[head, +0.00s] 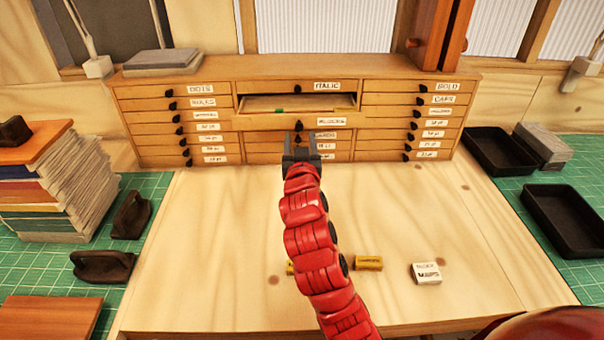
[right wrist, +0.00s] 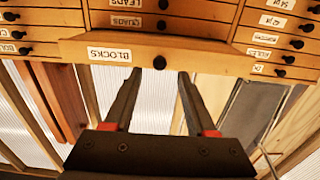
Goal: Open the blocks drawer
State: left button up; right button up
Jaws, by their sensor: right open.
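The blocks drawer (head: 268,124) is in the middle column of the wooden cabinet, its front standing out from its neighbours. Its inside (head: 320,102) shows behind the front, with a small green thing (head: 279,110) in it. Its dark knob (head: 299,126) is at the middle of the front. My right gripper (head: 301,148) is open just in front of the drawer. In the right wrist view the BLOCKS label (right wrist: 109,54) is readable, and the knob (right wrist: 159,62) sits just beyond and between the open fingertips (right wrist: 157,76), with nothing gripped. My left gripper is not in view.
Other labelled drawers (head: 205,103) flank the middle column. The wooden tabletop (head: 220,230) is mostly clear, with a yellow box (head: 368,263) and a white box (head: 426,273) near the front. A stack of papers (head: 60,190) stands left; black trays (head: 500,150) lie right.

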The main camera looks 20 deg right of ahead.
jog(key=p+v, duration=0.9)
jog(key=v, duration=0.3)
jog(key=shift+s+p, duration=0.35)
